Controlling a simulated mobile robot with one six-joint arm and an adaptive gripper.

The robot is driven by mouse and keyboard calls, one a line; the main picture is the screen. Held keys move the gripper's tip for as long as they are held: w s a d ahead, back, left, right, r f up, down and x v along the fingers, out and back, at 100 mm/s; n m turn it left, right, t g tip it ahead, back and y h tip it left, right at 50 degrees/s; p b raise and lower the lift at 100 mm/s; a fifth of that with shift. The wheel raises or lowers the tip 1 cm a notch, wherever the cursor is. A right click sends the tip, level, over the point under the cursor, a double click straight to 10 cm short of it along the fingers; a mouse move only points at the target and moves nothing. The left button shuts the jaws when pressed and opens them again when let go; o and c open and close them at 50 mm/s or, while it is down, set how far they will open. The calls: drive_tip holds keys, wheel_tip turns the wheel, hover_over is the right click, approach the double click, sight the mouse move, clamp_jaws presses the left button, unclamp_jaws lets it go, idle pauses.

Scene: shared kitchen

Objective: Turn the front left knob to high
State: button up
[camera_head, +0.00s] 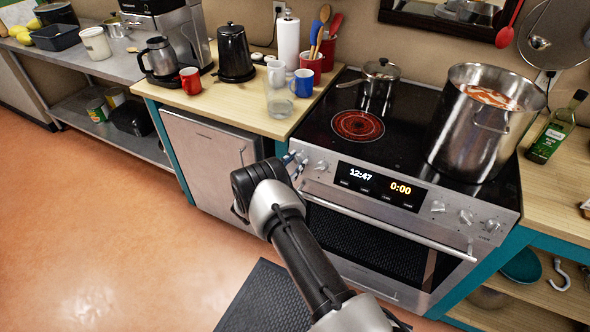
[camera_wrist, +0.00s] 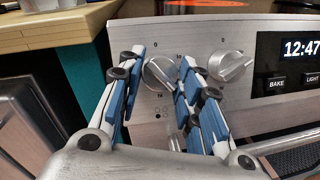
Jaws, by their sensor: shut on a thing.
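The stove front has a row of silver knobs. In the wrist view, the leftmost knob (camera_wrist: 160,73) sits between the blue pads of my gripper (camera_wrist: 158,78), which is shut on it. Its grip bar looks tilted, and I cannot read its setting for sure. A second knob (camera_wrist: 231,66) is just to the right, clear of the fingers; it also shows in the head view (camera_head: 321,166). In the head view, my gripper (camera_head: 297,165) is at the left end of the panel and hides most of the leftmost knob. A burner (camera_head: 357,125) at the cooktop's left glows red.
A small lidded pot (camera_head: 377,88) stands behind the glowing burner. A large steel pot (camera_head: 475,130) stands at the right. The oven handle (camera_head: 390,226) runs below the panel. A glass pitcher (camera_head: 280,103) and blue mug (camera_head: 301,84) stand on the left counter.

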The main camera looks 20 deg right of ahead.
drive_tip(key=m+g+b, duration=0.1)
drive_tip(key=m+b, duration=0.2)
drive_tip(key=m, duration=0.1)
drive_tip(key=shift+w, duration=0.1)
drive_tip(key=shift+r+m+g+b, duration=0.1)
drive_tip(key=shift+m+g+b, duration=0.8)
drive_tip(key=shift+m, duration=1.3)
drive_tip(key=o, duration=1.1)
drive_tip(key=shift+c, duration=0.2)
drive_tip(key=shift+a, duration=0.1)
drive_tip(key=v, duration=1.2)
drive_tip(key=shift+r, duration=0.3)
